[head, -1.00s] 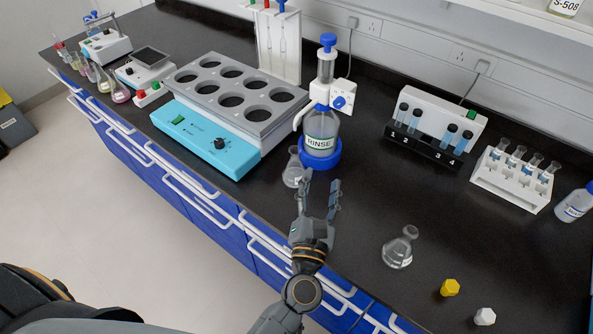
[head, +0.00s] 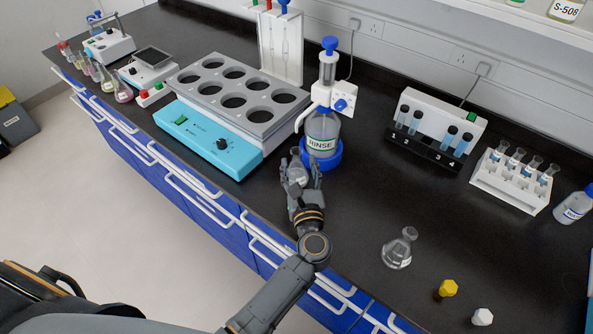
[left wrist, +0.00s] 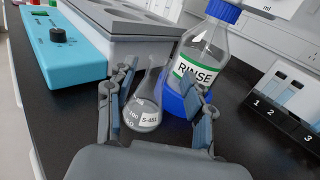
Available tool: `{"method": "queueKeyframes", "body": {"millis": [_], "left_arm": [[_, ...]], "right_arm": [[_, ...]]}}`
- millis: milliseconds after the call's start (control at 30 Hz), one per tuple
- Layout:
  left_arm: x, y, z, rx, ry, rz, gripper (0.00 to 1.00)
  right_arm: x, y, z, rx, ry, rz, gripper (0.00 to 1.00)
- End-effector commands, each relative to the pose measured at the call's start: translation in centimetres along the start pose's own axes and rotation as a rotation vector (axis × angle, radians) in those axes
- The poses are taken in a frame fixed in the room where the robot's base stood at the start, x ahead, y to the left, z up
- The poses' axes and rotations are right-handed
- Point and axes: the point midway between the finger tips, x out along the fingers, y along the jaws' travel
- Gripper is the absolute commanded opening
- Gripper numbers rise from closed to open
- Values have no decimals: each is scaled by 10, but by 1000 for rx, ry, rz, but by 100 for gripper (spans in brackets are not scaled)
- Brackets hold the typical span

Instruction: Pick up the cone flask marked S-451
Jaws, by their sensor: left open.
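The cone flask marked S-451 (left wrist: 146,106) stands upright on the black bench, its label readable in the left wrist view. In the head view the flask (head: 297,170) is partly hidden by my left gripper (head: 300,174). My left gripper also shows in the left wrist view (left wrist: 160,95). It is open, with one finger on each side of the flask; I cannot tell whether either finger touches the glass. My right gripper is not in view.
The RINSE bottle (head: 322,132) in its blue base stands right behind the flask. A blue and grey heating block (head: 207,140) is to the left.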

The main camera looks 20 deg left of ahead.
Motion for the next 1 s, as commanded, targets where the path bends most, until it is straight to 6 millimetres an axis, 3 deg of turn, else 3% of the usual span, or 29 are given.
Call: {"method": "queueKeyframes", "body": {"millis": [300,567,667,833,1000], "left_arm": [[45,0,1,1,-3,0,53],[49,0,0,1,0,0,53],[49,0,0,1,0,0,38],[49,0,0,1,-1,0,4],[49,0,1,1,-1,0,0]], "right_arm": [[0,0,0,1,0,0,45],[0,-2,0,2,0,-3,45],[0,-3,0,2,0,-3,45],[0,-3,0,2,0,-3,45],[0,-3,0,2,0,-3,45]]}}
